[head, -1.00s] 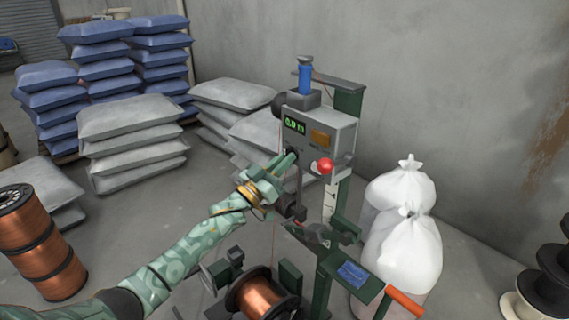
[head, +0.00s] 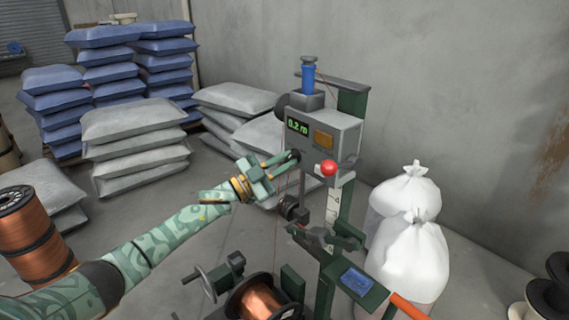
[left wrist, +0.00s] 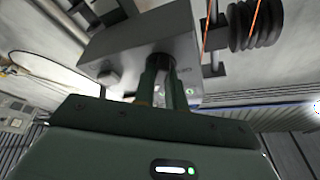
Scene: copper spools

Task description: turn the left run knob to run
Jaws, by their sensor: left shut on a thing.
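The grey control box (head: 325,135) stands on the green machine frame, its green display reading 0.2 m. A dark round knob (head: 294,156) is on the lower left of its front face. My left gripper (head: 286,160) reaches in from the left, its fingers shut on the knob. In the left wrist view the two green fingers (left wrist: 158,88) close around the dark knob (left wrist: 161,62) on the box's face. The fingers cover part of the knob, and I cannot read its pointer. My right gripper is not in view.
A red button (head: 328,168) sticks out right of the knob. Dark pulleys (head: 290,207) and a copper spool (head: 262,300) are below. White sacks (head: 415,250) stand right of the machine. Grey bags (head: 135,140) are stacked behind my left arm.

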